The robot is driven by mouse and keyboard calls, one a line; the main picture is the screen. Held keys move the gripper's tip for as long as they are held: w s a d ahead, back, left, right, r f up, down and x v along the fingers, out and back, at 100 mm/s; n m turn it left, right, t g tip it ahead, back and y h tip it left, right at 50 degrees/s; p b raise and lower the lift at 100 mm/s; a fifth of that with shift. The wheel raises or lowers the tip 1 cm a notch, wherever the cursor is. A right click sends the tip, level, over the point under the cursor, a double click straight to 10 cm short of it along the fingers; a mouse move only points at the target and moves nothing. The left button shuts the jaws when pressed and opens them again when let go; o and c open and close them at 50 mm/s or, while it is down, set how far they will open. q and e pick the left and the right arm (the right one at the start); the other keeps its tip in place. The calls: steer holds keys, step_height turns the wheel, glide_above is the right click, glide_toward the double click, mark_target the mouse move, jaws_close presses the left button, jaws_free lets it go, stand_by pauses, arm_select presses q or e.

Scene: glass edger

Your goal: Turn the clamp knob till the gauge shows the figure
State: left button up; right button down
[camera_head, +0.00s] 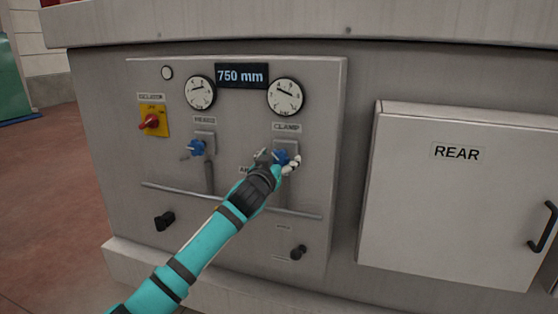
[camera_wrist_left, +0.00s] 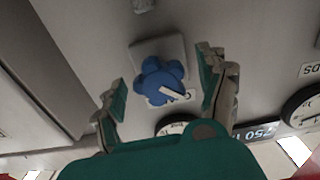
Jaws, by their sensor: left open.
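The blue clamp knob (camera_head: 281,157) sits on a plate under the CLAMP label (camera_head: 287,127) on the grey panel, partly hidden by my left gripper in the head view. In the left wrist view the lobed blue knob (camera_wrist_left: 160,80) with a white pointer shows whole. The round gauge (camera_head: 285,96) above it has a white face and dark needle; its figures are too small to read. My left gripper (camera_head: 276,162) is open, with its fingers (camera_wrist_left: 163,92) on either side of the knob and visible gaps to it. My right gripper is not in view.
A second blue knob (camera_head: 197,147) and second gauge (camera_head: 200,92) are to the left. A display (camera_head: 241,76) reads 750 mm. A red switch on a yellow plate (camera_head: 153,120) is further left. A rail (camera_head: 165,190) crosses below. A REAR door (camera_head: 455,200) is right.

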arm_select(q)
steer(key=c, duration=1.1)
steer(key=shift+c, duration=0.4)
steer(key=shift+m, duration=0.4)
steer(key=shift+r+m+p, duration=0.1)
steer(key=shift+m+p, duration=0.65)
steer(key=shift+m, duration=0.25)
steer(key=m+p, duration=0.1)
steer(key=m, duration=0.3)
steer(key=shift+m+p, duration=0.3)
steer(key=shift+p, duration=0.1)
steer(key=m+p, duration=0.1)
steer(key=m, duration=0.3)
steer(key=shift+p, duration=0.4)
steer(key=shift+m+p, duration=0.55)
steer(key=shift+m, duration=1.25)
